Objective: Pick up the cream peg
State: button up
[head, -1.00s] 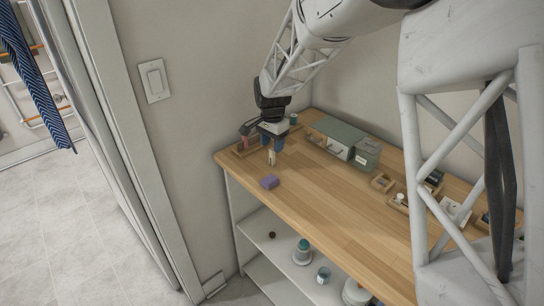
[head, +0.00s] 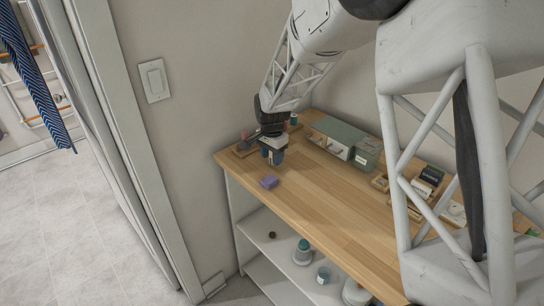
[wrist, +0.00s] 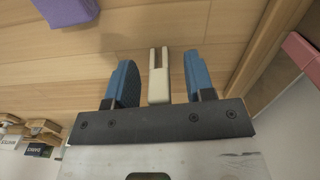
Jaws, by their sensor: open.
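The cream peg (wrist: 158,78) shows in the wrist view as a pale piece with a two-pronged end. It lies between the two blue fingers of my gripper (wrist: 163,82), with a gap on each side. My gripper is open around the peg, and neither finger touches it. In the head view my gripper (head: 272,157) is low over the far left end of the wooden table (head: 330,215). The peg is hidden there behind the fingers.
A purple block (head: 270,182) sits in front of my gripper. Small wooden holders (head: 380,183) stand to the right. The table's front middle is clear.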

grip_shut()
jog(key=shift+r, duration=0.1)
dwell(0.3)
jog(key=shift+r, duration=0.7)
notch_tip(320, 180, up, 2)
jog(key=shift+r, duration=0.1)
jog(key=s+d, duration=0.1)
jog(key=s, duration=0.4)
jog(key=s+d, duration=0.2)
jog(key=s, duration=0.3)
jog(key=s+d+r, duration=0.1)
jog(key=s, duration=0.4)
jog(key=shift+s+d+r, duration=0.1)
jog(key=shift+s+d, duration=0.05)
jog(key=shift+d, duration=0.15)
